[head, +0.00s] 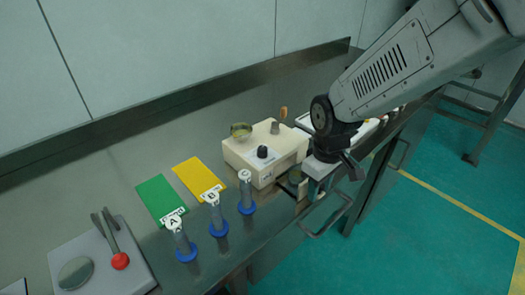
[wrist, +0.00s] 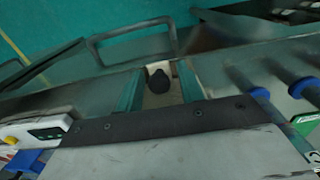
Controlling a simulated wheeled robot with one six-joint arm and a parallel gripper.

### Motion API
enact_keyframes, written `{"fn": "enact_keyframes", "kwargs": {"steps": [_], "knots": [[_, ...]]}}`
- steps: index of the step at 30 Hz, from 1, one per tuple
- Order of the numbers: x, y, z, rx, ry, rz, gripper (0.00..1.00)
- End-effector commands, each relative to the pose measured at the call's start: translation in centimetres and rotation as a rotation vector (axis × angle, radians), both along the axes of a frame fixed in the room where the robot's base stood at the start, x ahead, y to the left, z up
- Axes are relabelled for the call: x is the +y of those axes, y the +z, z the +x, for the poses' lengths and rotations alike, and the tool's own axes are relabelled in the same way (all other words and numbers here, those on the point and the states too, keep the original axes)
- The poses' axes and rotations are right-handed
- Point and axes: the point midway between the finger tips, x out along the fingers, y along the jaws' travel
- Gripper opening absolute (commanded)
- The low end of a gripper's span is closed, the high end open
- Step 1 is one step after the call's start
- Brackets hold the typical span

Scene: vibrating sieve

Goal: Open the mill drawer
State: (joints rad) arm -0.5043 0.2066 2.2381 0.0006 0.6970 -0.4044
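The mill (head: 245,157) is a cream box on the bench in the head view, with a dark knob on its top and a small bowl at its back left. My gripper (head: 296,186) is at the mill's right front side, low over the bench edge. In the wrist view my gripper (wrist: 160,88) shows two greenish fingers set apart. A black knob (wrist: 158,82) on a pale part stands between them, with a gap on both sides. It looks like the drawer knob. The drawer itself is mostly hidden by the gripper in the head view.
Labelled tubes on blue bases, one marked B (head: 217,217), stand left of the mill near the front edge. Green (head: 160,198) and yellow (head: 194,174) cards lie behind them. A cabinet handle (head: 327,222) juts out below my gripper. A white device sits right of the mill.

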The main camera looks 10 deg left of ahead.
Motion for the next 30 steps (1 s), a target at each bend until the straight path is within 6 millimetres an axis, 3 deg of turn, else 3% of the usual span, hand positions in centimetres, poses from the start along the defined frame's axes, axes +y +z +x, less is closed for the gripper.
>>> {"fn": "enact_keyframes", "kwargs": {"steps": [11, 30], "knots": [[0.0, 0.5, 0.0, -0.002, 0.0, 0.001, 0.4], [0.0, 6.9, 0.1, -0.002, 0.0, 0.001, 0.4]]}}
